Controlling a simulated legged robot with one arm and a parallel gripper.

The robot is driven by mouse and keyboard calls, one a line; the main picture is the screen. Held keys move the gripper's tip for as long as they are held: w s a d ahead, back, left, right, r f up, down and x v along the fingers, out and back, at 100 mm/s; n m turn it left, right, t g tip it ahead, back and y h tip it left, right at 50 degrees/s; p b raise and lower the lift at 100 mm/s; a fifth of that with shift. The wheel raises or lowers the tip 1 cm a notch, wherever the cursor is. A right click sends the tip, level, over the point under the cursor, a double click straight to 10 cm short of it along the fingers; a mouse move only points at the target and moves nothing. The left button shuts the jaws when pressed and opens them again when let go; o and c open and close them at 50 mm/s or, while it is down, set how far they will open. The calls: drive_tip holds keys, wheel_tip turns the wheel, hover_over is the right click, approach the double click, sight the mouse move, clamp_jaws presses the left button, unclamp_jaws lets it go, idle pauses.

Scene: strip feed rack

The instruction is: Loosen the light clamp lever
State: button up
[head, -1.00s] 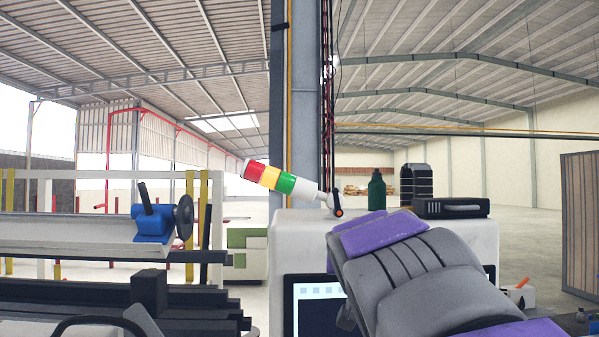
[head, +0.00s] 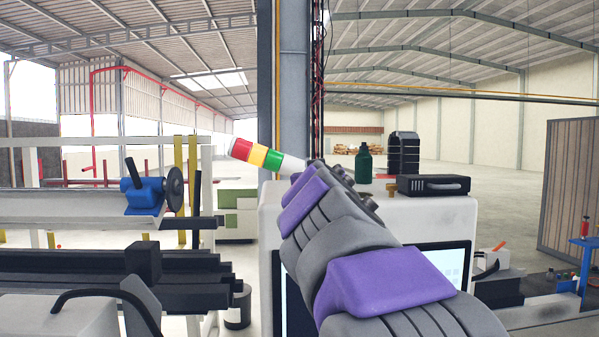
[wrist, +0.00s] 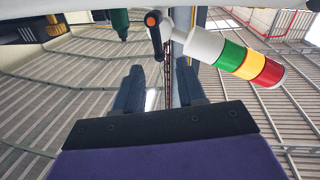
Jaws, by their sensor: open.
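The signal light (head: 258,154) leans to the upper left from the top of the white machine cabinet (head: 440,222), with red, yellow and green bands and a white base tube. In the wrist view, which is upside down, the light (wrist: 245,62) tilts at the upper right. The clamp lever (wrist: 156,34), dark with an orange tip, shows at the tube's base there. My gripper (wrist: 159,88) is open and empty, its two dark fingers apart from the lever in the picture. In the head view my arm hides the lever and my gripper.
A green bottle (head: 363,164) and a black box (head: 433,185) stand on the cabinet top, to the right of the light. A feed rack with a blue clamp (head: 143,194) stands at left. A screen is on the cabinet front.

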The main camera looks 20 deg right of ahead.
drive_tip(key=p+x, duration=0.2)
drive_tip(key=x, duration=0.7)
drive_tip(key=shift+s+d, duration=0.1)
drive_tip(key=shift+d, duration=0.05)
